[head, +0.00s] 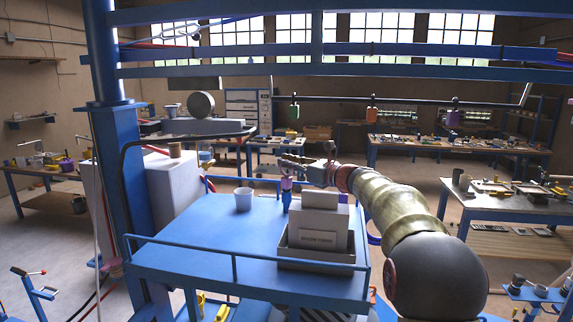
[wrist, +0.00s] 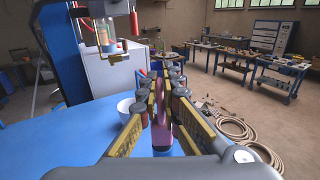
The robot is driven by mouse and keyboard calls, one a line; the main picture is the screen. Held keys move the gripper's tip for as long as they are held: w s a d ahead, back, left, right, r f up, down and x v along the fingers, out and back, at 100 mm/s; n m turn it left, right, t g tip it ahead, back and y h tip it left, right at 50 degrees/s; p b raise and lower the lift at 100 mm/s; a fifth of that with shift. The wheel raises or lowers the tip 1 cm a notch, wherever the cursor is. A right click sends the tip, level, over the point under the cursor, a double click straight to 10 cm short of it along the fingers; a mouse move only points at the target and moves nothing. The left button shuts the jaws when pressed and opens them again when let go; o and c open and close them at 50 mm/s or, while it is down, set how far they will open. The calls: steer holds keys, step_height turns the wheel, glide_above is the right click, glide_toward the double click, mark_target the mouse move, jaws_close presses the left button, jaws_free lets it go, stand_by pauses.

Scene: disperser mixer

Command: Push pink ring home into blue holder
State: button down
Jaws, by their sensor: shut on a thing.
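The pink ring (wrist: 161,112) shows as an upright pink strip between the fingers of my gripper (wrist: 160,88) in the wrist view. My gripper is shut on it. In the head view the ring (head: 286,183) is a small pink-purple patch just below my gripper (head: 288,163). The blue holder (head: 286,199) stands under it near the back edge of the blue table. The ring's lower part and the holder's top are too small to tell how far the ring sits in.
The blue table (head: 185,240) has low rails. A white cup (head: 244,199) stands left of the holder, and also shows in the wrist view (wrist: 125,106). A grey box (head: 318,240) with a label stands in front of the holder. The table's left part is clear.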

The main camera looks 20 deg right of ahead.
steer(key=shift+f, duration=0.2)
steer(key=c, duration=1.9)
jaws_free()
steer(key=v, duration=1.2)
